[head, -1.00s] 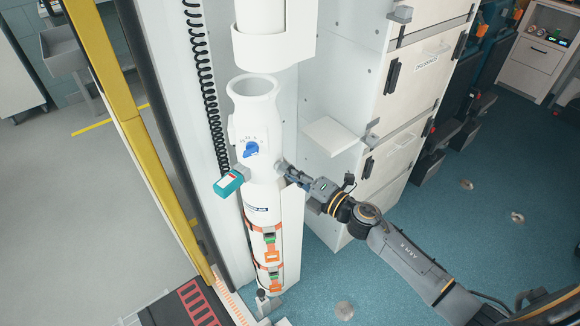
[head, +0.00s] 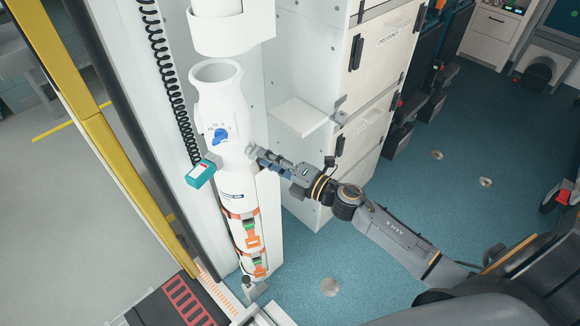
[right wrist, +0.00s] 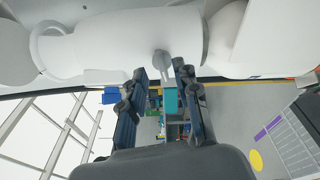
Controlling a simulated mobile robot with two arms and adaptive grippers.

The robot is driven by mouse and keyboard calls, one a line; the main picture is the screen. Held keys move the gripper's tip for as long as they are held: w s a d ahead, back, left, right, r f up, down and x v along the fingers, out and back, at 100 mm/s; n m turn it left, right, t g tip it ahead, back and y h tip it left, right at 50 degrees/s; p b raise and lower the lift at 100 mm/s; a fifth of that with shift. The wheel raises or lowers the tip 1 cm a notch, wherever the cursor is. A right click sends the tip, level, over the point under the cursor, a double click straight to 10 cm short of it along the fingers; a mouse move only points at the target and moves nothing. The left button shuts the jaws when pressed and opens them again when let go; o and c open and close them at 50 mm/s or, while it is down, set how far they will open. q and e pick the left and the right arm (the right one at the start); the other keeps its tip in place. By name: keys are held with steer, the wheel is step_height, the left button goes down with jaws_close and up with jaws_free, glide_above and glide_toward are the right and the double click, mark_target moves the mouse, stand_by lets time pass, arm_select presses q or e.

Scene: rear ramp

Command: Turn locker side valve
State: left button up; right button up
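A tall white cylinder (head: 225,105) stands upright against the locker wall, with a blue knob (head: 219,137) on its front. A small pale side valve (head: 250,149) sticks out of its right side. My right gripper (head: 262,157) points at this valve from the right, with its fingertips close to it. In the right wrist view, the side valve's grey handle (right wrist: 164,66) shows between the tips of the two dark fingers of my right gripper (right wrist: 161,72). The fingers are apart, with space beside the handle; contact is not clear. My left gripper is not in view.
A teal box (head: 204,171) sits at the cylinder's left, and orange straps (head: 247,238) hold its lower part. A small white shelf (head: 300,117) juts out above my right arm. White cabinets (head: 372,60) stand behind. The blue floor (head: 420,190) at right is mostly open.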

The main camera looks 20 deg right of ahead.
steer(key=v, duration=0.9)
steer(key=shift+s, duration=0.25)
steer(key=shift+r, duration=0.1)
steer(key=s+d+f+m+g+h, duration=0.1)
steer(key=d+f+m+h, duration=0.2)
steer(key=f, duration=0.5)
steer(key=s+d+f+m+g+h, duration=0.1)
steer(key=d+f+m+h, duration=0.1)
steer(key=f+m, duration=0.45)
steer(key=s+d+f+m+h, duration=0.1)
steer(key=d+f+m+h, duration=0.15)
steer(key=f, duration=0.65)
steer(key=s+f+m+g+h, duration=0.1)
steer(key=s+f+m+g, duration=0.25)
steer(key=s+f, duration=0.55)
steer(key=s+a+f+m+g, duration=0.2)
steer(key=s+f, duration=0.4)
steer(key=s, duration=0.3)
steer(key=s+a+f+m+g, duration=0.3)
steer(key=s+f, duration=0.4)
steer(key=s, duration=0.3)
steer(key=s+a+f+m+g, duration=0.2)
steer(key=s+f+m+g, duration=0.2)
steer(key=s+f, duration=0.3)
steer(key=shift+s+a, duration=0.25)
steer(key=shift+s, duration=0.9)
